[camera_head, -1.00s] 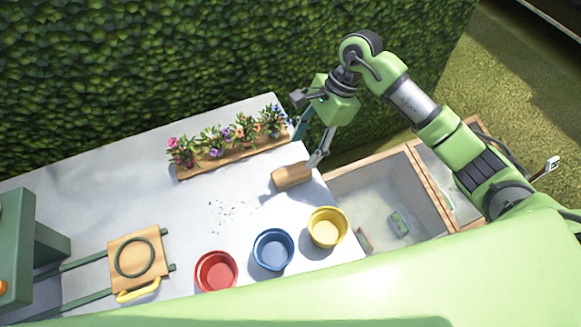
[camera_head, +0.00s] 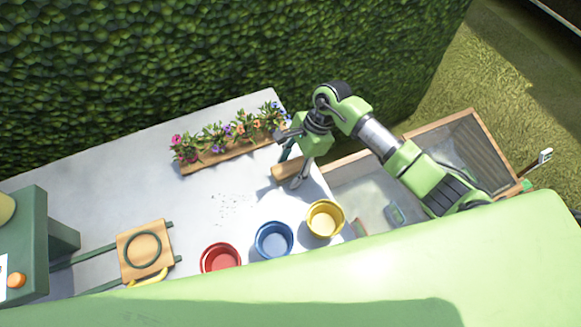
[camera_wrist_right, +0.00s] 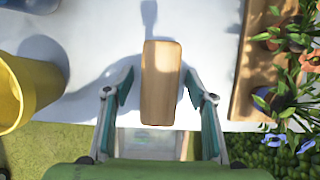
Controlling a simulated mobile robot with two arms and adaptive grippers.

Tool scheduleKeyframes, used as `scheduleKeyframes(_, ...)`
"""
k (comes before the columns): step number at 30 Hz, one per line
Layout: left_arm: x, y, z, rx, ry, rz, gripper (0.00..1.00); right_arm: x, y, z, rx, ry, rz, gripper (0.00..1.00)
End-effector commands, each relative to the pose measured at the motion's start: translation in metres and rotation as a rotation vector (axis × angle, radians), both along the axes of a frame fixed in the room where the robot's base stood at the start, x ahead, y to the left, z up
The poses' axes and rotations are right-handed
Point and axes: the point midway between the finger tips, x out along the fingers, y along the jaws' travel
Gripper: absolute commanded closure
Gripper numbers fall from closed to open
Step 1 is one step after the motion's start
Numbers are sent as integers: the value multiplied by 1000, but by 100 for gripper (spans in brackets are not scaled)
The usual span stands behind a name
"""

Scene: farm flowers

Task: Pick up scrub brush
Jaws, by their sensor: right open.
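The scrub brush appears as a plain wooden block (camera_head: 284,172) lying on the pale table (camera_head: 90,200), near its right edge. Its bristles do not show. My right gripper (camera_head: 292,168) is over the block in the head view and partly covers it. In the right wrist view the block (camera_wrist_right: 160,80) lies between the two spread fingers of my right gripper (camera_wrist_right: 158,88), with a gap on each side. The gripper is open and holds nothing. My left gripper is not in view.
A wooden planter of flowers (camera_head: 232,153) stands behind the block. Yellow (camera_head: 325,219), blue (camera_head: 273,240) and red (camera_head: 220,259) pots stand in front. A wooden-framed bin (camera_head: 352,180) is right of the table. A hedge (camera_head: 150,70) rises behind.

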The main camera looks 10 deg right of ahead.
Motion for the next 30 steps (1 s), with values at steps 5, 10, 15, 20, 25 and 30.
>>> scheduleKeyframes(5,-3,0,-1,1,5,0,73,0,0,0,0,0,0,49)
scheduleKeyframes(10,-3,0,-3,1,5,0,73,0,0,-1,0,-1,0,49)
scheduleKeyframes(15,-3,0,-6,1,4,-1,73,0,0,-2,0,-1,0,49)
scheduleKeyframes(20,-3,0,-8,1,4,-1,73,0,0,-4,-1,-1,0,49)
scheduleKeyframes(25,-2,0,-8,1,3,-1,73,0,0,-3,0,0,0,77)
scheduleKeyframes(30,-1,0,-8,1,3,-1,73,0,0,-4,0,0,-1,92)
